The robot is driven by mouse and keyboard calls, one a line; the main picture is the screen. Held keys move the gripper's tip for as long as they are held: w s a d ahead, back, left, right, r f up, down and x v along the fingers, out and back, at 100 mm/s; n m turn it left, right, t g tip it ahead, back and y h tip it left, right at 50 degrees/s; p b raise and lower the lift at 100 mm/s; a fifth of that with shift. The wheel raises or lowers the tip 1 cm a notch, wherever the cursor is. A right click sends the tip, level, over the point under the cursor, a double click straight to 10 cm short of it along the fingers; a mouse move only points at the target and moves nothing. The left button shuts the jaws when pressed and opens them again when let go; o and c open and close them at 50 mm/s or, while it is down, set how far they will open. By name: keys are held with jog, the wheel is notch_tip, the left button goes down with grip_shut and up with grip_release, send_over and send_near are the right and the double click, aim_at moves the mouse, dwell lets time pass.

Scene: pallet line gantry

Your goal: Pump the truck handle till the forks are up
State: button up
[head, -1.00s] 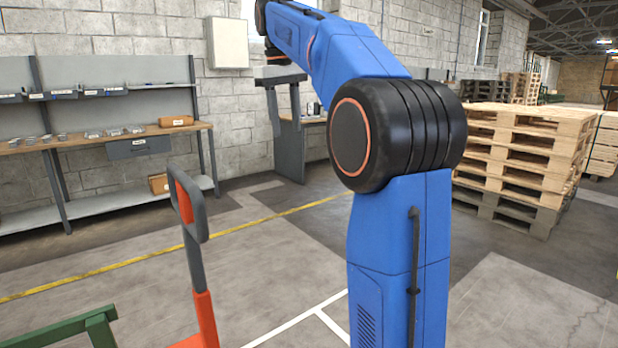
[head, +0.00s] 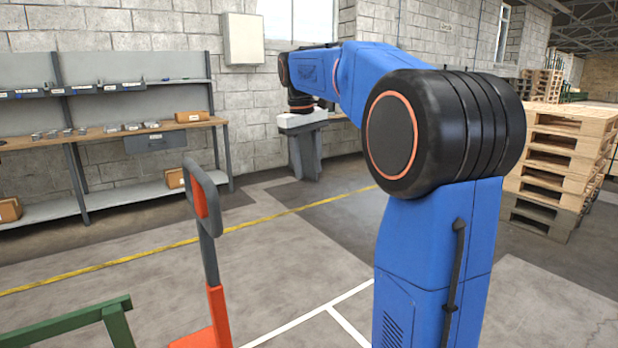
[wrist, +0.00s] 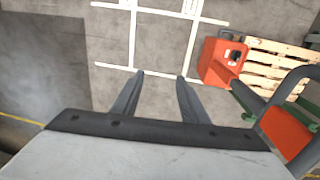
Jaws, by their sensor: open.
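The truck handle (head: 209,255) stands upright at the lower left of the head view, a grey loop with a red insert on a grey and orange shaft. In the wrist view the handle loop (wrist: 311,72) is at the right edge, beside my gripper and apart from it. The orange truck body (wrist: 217,62) shows at the upper right, by a pale wooden pallet (wrist: 262,66). The forks cannot be made out. My gripper (wrist: 160,76) points down with its two fingers apart and nothing between them.
A workbench with shelves (head: 105,137) stands along the left wall. A green frame (head: 70,322) is at the lower left. A stack of pallets (head: 560,160) stands at the right. The marked floor (head: 300,270) between handle and arm is clear.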

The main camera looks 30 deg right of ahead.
jog(key=shift+d+f, duration=0.15)
jog(key=shift+f, duration=0.8)
jog(key=shift+d+f, duration=0.1)
jog(key=shift+f, duration=0.85)
grip_shut()
grip_release()
jog(key=shift+r, duration=0.1)
notch_tip(320, 180, up, 17)
jog(key=a, duration=0.2)
